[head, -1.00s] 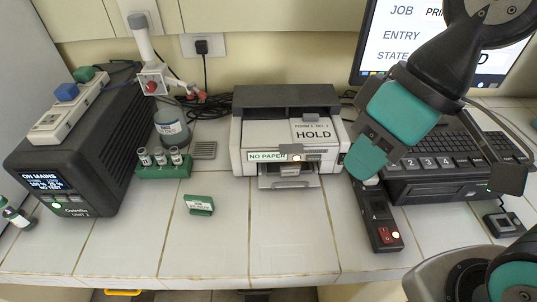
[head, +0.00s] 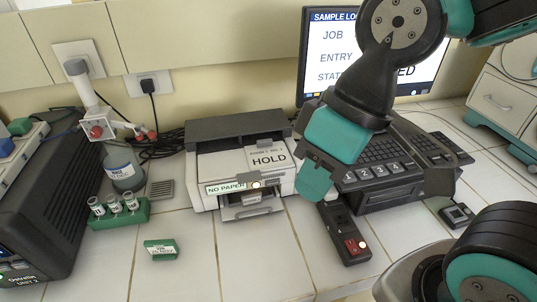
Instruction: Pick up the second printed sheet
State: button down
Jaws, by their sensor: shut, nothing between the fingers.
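A printed sheet marked HOLD (head: 268,159) lies on top of the grey and white printer (head: 203,166), at the right of its upper face. The small line above HOLD is too small to read. A small pale labelled piece (head: 252,199) shows at the printer's front opening, above the output tray (head: 256,212); I cannot tell whether it is a sheet. My gripper (head: 314,186), with teal fingers, is shut and empty. In the picture it is just right of the printer's front corner, above the black device with a red switch (head: 352,246).
A NO PAPER label (head: 225,188) is on the printer's front. A keyboard unit (head: 390,175) and a screen (head: 335,50) stand behind my arm. A green vial rack (head: 120,215) and a green block (head: 161,249) are at left. The tiled counter (head: 240,265) is clear in front of the printer.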

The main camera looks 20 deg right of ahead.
aim_at(267, 153)
jog(key=k, duration=1.25)
jog(key=u, duration=0.8)
jog(key=i, duration=1.65)
jog(key=z, duration=0.55)
